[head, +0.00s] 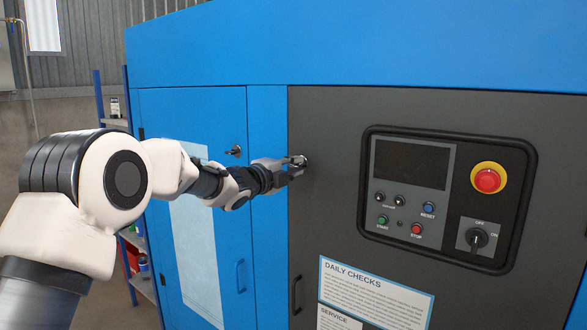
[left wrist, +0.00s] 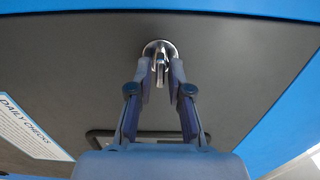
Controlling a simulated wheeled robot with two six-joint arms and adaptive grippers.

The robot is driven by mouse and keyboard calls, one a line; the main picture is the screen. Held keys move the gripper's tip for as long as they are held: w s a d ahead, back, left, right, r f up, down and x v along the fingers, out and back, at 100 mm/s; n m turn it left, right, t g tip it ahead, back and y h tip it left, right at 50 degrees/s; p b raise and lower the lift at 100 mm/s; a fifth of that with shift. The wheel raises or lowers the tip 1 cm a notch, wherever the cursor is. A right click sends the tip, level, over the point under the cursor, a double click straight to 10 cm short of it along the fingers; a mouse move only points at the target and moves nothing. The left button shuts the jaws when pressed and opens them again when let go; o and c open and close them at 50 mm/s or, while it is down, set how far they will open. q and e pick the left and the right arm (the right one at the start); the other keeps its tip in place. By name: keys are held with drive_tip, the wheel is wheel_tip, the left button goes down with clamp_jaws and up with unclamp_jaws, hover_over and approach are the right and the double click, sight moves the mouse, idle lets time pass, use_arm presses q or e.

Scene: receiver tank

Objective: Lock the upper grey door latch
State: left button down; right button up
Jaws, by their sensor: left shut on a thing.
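The upper grey door latch (left wrist: 160,72) is a small metal key or handle on a round silver plate. It sits near the upper left edge of the dark grey door (head: 335,200). In the head view the latch plate (head: 302,160) shows just beyond my fingertips. My left gripper (head: 295,168) reaches in from the left, and its fingers are shut on the latch. In the left wrist view my two fingers (left wrist: 161,75) stand on either side of the latch handle, close against it. My right gripper is not in view.
A blue door (head: 150,110) with its own latch (head: 234,151) is left of the grey door. A control panel (head: 448,200) with a red emergency button (head: 487,180) is to the right. A black handle (head: 297,294) and a Daily Checks sign (head: 375,292) are lower down.

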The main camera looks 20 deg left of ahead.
use_arm(q)
drive_tip(key=c, duration=1.3)
unclamp_jaws()
drive_tip(key=shift+o, duration=0.2)
drive_tip(key=v, duration=1.2)
